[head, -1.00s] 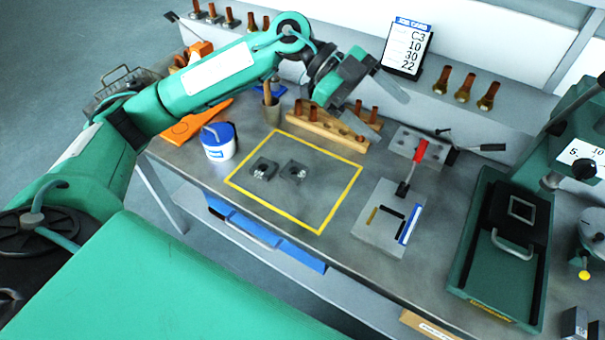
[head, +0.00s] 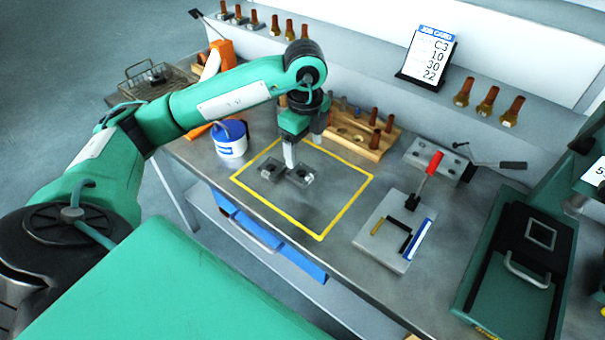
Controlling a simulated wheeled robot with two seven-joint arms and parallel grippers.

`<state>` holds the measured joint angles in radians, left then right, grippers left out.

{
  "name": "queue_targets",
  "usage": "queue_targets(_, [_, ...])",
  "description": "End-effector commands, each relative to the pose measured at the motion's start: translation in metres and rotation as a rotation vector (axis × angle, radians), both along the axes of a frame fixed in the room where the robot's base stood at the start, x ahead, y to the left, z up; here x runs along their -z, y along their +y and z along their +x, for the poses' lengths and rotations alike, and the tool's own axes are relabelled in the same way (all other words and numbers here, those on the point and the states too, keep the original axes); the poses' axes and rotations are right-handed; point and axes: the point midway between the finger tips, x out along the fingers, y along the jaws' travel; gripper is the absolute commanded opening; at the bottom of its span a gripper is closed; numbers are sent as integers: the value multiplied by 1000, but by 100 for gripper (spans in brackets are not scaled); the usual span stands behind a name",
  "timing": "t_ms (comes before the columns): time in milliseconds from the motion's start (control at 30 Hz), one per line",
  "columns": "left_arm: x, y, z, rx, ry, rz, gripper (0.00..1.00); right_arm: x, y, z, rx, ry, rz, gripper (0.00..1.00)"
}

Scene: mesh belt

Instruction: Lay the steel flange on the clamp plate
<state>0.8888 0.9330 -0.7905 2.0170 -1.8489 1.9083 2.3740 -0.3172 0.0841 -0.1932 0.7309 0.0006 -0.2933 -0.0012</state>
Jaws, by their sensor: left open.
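Two small square grey metal parts with round centres lie close together inside the yellow outline on the bench: a left one (head: 269,170) and a right one (head: 303,178). Both look like flanges; I cannot tell which is the steel one. My left gripper (head: 290,163) points down right over them, open, with a pale finger covering part of the gap between them. Whether it touches either is unclear. My right gripper is out of view.
A wooden rack (head: 372,152) with brown-handled pegs stands behind the outline. A blue-lidded white tub (head: 230,143) stands to the left. The front of the outlined area is clear.

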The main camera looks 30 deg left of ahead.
Motion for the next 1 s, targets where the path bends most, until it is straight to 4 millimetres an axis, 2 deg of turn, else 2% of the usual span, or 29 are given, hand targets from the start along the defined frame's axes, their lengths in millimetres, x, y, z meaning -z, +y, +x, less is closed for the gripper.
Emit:
queue_targets(100, [20, 0, 0, -1, 3, 1, 76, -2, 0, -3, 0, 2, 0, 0])
queue_targets(367, [39, 0, 0, 1, 1, -1, 76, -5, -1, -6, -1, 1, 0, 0])
queue_targets(633, [77, 1, 2, 1, 2, -2, 76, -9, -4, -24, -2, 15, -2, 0])
queue_targets(800, [85, 1, 2, 1, -1, -2, 76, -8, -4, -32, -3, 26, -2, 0])
queue_targets(933, [85, 1, 2, 1, -1, -2, 76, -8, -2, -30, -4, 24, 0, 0])
queue_targets(967, [85, 1, 2, 1, -1, -2, 74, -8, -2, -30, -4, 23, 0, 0])
queue_targets(1000, [85, 1, 2, 1, -1, -2, 67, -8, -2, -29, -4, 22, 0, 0])
